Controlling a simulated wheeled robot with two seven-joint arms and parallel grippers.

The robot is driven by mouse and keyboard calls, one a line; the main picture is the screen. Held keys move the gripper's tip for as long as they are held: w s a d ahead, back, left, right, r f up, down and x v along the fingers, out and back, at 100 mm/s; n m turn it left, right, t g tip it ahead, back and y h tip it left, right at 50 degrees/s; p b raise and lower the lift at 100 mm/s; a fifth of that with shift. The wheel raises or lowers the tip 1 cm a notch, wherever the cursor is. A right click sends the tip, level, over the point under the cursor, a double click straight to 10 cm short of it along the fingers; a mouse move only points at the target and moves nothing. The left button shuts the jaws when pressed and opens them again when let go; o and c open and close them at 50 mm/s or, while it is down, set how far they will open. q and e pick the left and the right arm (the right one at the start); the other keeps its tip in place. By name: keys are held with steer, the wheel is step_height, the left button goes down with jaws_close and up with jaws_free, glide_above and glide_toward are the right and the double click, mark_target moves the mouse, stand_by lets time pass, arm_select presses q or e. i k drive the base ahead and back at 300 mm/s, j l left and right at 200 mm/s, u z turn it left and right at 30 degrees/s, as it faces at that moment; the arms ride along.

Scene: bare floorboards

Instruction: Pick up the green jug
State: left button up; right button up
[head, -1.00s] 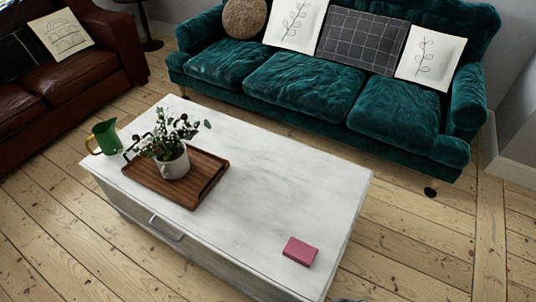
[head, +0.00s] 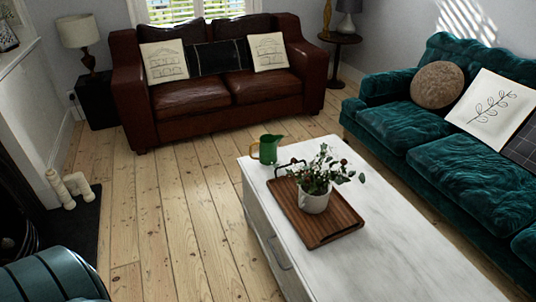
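The green jug (head: 268,149) stands upright at the far left corner of the white coffee table (head: 390,262). Its tan or gold handle points left. It stands just behind a wooden tray (head: 325,233), apart from the plant pot on it. Neither of my grippers shows in the head view, so I cannot see whether they hold anything.
A white pot (head: 313,201) with a leafy plant stands on the tray. A brown leather sofa (head: 215,100) is behind, a teal sofa (head: 430,140) on the right. A teal rounded seat (head: 50,278) is at lower left. Bare floorboards (head: 175,215) lie left of the table.

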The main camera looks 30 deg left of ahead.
mark_target(263, 150)
steer(key=j+z, duration=0.1)
steer(key=j, duration=0.45)
steer(key=k+j+z, duration=0.1)
steer(key=j, duration=0.45)
steer(key=j+z, duration=0.1)
steer(key=j, duration=0.45)
steer(key=k+j+z, duration=0.1)
steer(key=j, duration=0.45)
